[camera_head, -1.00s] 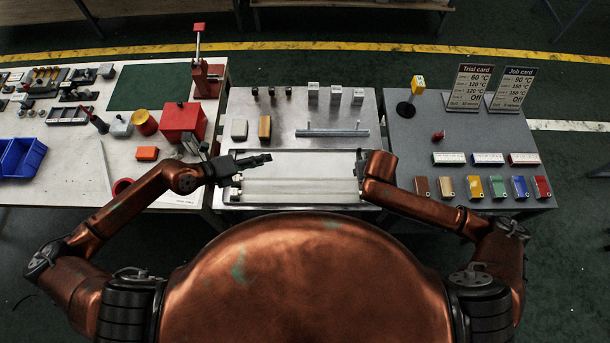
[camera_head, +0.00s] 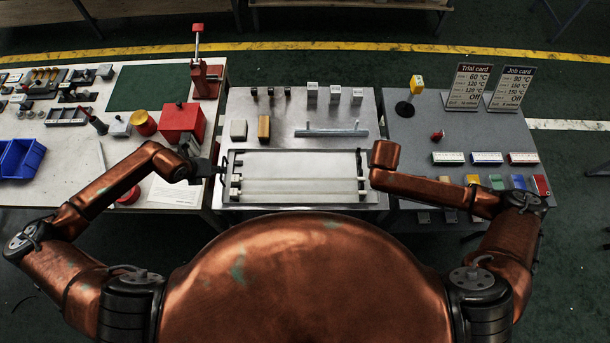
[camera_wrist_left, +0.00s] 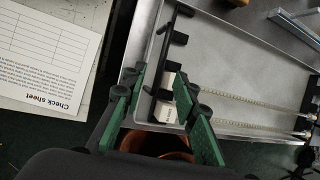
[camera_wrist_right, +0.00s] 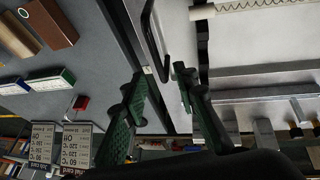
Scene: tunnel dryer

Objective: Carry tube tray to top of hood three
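The tube tray (camera_head: 300,201) lies level on the grey middle table, holding long pale tubes (camera_head: 298,186) across dark end rails. Its left rail also shows in the left wrist view (camera_wrist_left: 160,68). My left gripper (camera_head: 212,170) is at the tray's left end; in the left wrist view its green-padded fingers (camera_wrist_left: 162,88) are apart, near the rail and a white block. My right gripper's fingers (camera_wrist_right: 160,88) are apart near a dark bent handle (camera_wrist_right: 155,42) at the tray's right side. My right wrist hides that gripper in the head view. I cannot tell which thing is hood three.
A red box (camera_head: 182,122) and check sheet (camera_wrist_left: 45,50) are at the left. Coloured blocks and cards (camera_head: 468,85) are on the right table.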

